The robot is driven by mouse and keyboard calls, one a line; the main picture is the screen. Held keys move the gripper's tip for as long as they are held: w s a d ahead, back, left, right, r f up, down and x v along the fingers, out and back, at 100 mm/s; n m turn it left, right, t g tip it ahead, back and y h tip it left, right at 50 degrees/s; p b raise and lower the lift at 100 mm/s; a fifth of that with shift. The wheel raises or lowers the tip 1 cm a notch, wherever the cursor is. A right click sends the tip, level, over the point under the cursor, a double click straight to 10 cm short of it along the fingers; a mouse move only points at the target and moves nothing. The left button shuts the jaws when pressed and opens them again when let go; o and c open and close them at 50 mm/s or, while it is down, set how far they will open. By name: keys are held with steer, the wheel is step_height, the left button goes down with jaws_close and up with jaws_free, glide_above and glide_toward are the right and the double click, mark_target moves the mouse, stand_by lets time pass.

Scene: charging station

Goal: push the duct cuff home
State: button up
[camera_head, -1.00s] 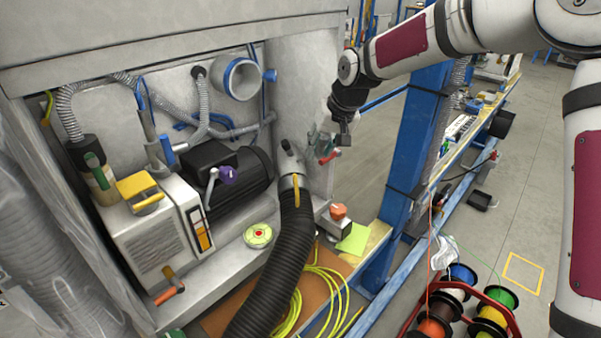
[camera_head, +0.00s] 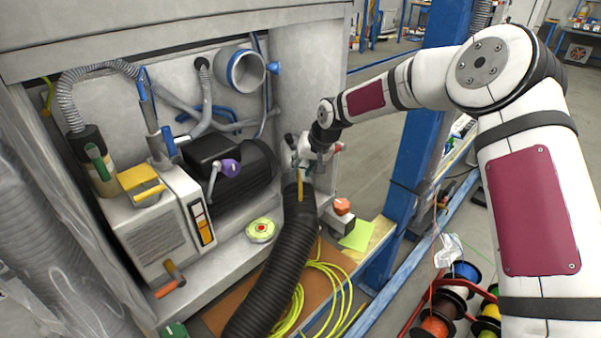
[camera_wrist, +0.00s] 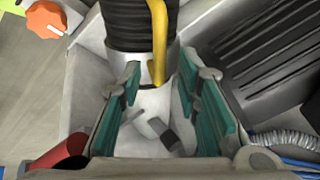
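The black corrugated duct hose (camera_head: 278,262) rises from the lower middle to a pale cuff with a yellow lever (camera_head: 300,184). In the head view my gripper (camera_head: 305,166) is at this upper end and hides most of the cuff. In the wrist view the pale cuff (camera_wrist: 147,104) lies between the two teal finger pads of my gripper (camera_wrist: 160,88). The fingers are apart, with gaps showing beside the cuff. The hose (camera_wrist: 140,24) and lever (camera_wrist: 159,40) show beyond. A round white and blue duct port (camera_head: 245,72) is on the back wall, empty.
A black ribbed motor (camera_head: 240,172) stands left of the hose. A pale unit (camera_head: 160,228) with a yellow-topped part is further left. An orange knob (camera_head: 342,206) and blue post (camera_head: 415,140) are right. Yellow cable (camera_head: 325,285) lies beside the hose.

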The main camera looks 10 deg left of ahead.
steer(key=shift+x, duration=0.9)
jaws_close()
steer(key=w+a+r+b, duration=0.1)
steer(key=w+b, duration=0.3)
steer(key=w, duration=0.1)
steer(key=shift+w+r, duration=0.35)
steer(key=shift+r, duration=0.05)
